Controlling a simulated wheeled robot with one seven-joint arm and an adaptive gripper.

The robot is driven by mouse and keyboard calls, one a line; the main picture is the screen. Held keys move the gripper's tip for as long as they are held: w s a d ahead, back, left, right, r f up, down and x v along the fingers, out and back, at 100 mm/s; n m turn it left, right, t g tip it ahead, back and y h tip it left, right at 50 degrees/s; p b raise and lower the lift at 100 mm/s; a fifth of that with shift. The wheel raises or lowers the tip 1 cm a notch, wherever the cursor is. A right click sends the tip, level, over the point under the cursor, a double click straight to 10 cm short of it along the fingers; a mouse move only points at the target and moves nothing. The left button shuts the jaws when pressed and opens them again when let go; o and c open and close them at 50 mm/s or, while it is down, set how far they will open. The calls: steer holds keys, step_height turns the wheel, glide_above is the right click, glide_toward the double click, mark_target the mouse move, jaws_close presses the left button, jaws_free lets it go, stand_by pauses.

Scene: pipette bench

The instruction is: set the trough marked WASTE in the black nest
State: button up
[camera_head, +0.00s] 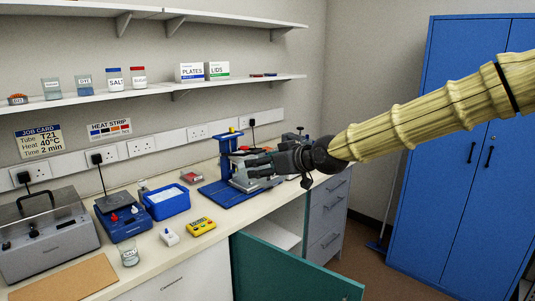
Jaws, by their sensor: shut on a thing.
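My gripper (252,166) reaches in from the right over the blue stand on the worktop. Its dark fingers are shut on a pale, trough-like thing (241,182), which is partly hidden by them. I cannot read any WASTE marking on it. The blue stand (215,194) has a flat base and an upright post just left of the fingers. The pale thing is over its base; I cannot tell whether they touch. I cannot make out the black nest clearly; the gripper and arm cover that part of the bench.
A blue tub (167,212), a blue device (122,224), a yellow box (201,228), a white bottle-like item (169,237) and a glass beaker (129,258) stand left of the stand. A green cabinet door (290,274) hangs open below. Shelves (150,92) line the wall above.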

steer(key=shift+s+a+f, duration=0.2)
steer(key=shift+s+f, duration=0.3)
steer(key=shift+f, duration=0.25)
steer(key=s+d+f+m+t+h, duration=0.1)
steer(key=d+f, duration=0.1)
steer(key=f, duration=0.9)
steer(key=s+d+f+m+t+h, duration=0.1)
steer(key=d+f+m+h, duration=0.1)
steer(key=f, duration=0.9)
steer(key=s+d+f+m+t+h, duration=0.1)
steer(key=s+d+f+m+h, duration=0.2)
steer(key=s+d+f, duration=0.4)
steer(key=s+d+f+m+t+h, duration=0.1)
steer(key=s+d+f+m+h, duration=0.1)
steer(key=s+d+f, duration=0.5)
steer(key=s+f+h, duration=0.1)
steer(key=s+f, duration=0.3)
steer(key=f, duration=0.3)
steer(key=shift+s+f+m, duration=0.15)
steer(key=shift+f+m, duration=0.1)
steer(key=shift+m, duration=0.15)
